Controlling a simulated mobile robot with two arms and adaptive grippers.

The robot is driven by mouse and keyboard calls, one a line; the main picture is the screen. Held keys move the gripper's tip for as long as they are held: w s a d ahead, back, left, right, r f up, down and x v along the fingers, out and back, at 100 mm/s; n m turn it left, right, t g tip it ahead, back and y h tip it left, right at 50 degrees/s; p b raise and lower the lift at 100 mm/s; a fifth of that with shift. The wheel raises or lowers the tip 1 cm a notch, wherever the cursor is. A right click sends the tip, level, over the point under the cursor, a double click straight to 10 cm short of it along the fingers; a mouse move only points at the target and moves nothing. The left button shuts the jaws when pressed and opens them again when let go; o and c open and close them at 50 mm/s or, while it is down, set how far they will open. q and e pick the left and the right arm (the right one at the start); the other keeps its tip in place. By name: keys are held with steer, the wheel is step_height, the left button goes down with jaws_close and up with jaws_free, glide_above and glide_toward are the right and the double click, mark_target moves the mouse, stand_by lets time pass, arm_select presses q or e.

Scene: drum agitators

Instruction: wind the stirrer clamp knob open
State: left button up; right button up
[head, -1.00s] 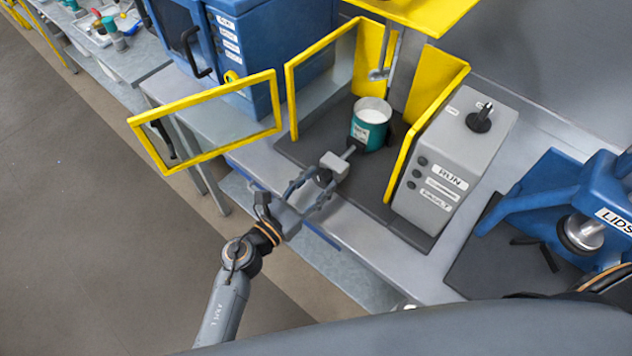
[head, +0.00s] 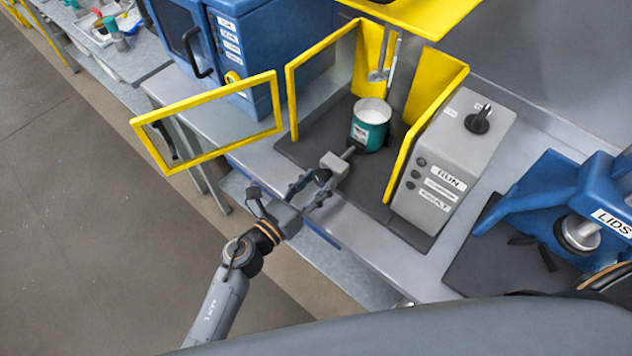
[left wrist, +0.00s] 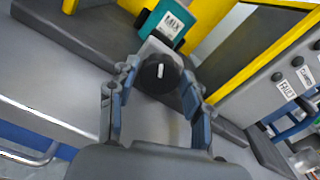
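The stirrer clamp is a grey block (head: 335,164) on a short bar at the front of the yellow-framed stirrer bay. Its round black knob (left wrist: 160,73) with a white mark faces my left wrist camera. My left gripper (head: 315,187) is in front of the clamp, pointing at the knob. In the left wrist view its two fingers (left wrist: 157,82) are apart, one on each side of the knob, with gaps showing beside it. A teal pot (head: 369,132) with white contents stands behind the clamp. My right gripper is not in view.
A yellow-framed door (head: 207,122) stands swung out to the left of my left arm. A grey control box (head: 452,165) with a RUN label stands right of the bay. A blue LIDS press (head: 560,200) is at the right. The floor at left is clear.

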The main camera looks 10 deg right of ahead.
arm_select(q)
steer(key=shift+o, duration=0.7)
steer(key=v, duration=1.2)
